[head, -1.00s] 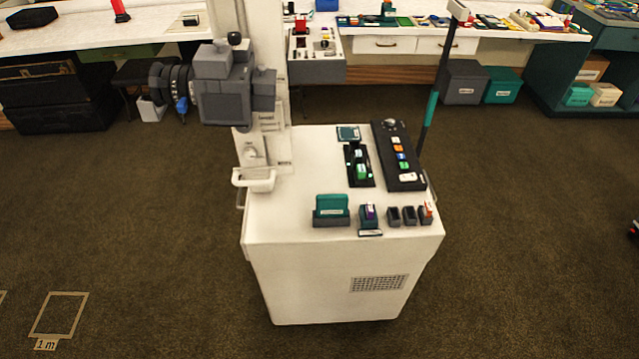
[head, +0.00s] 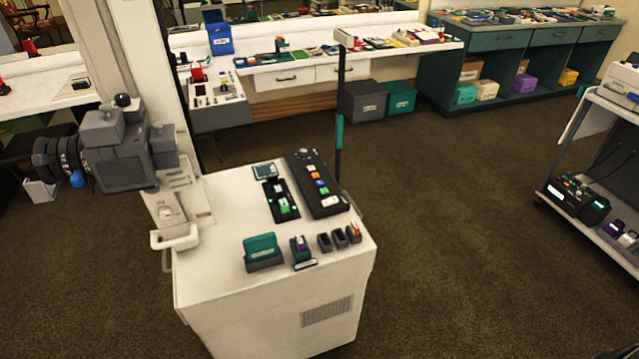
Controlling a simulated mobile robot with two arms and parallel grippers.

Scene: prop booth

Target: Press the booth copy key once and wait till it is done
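A white booth cabinet (head: 215,268) stands on the carpet left of centre in the head view. Neither of my grippers is in view, and nothing touches the panel.
A camera device (head: 118,150) rises at the cabinet's left. A teal card holder (head: 262,248) and small dark cups (head: 340,239) stand along its front. A thin pole (head: 339,110) stands behind. A shelf cart (head: 618,130) is at the right edge. Carpet between is clear.

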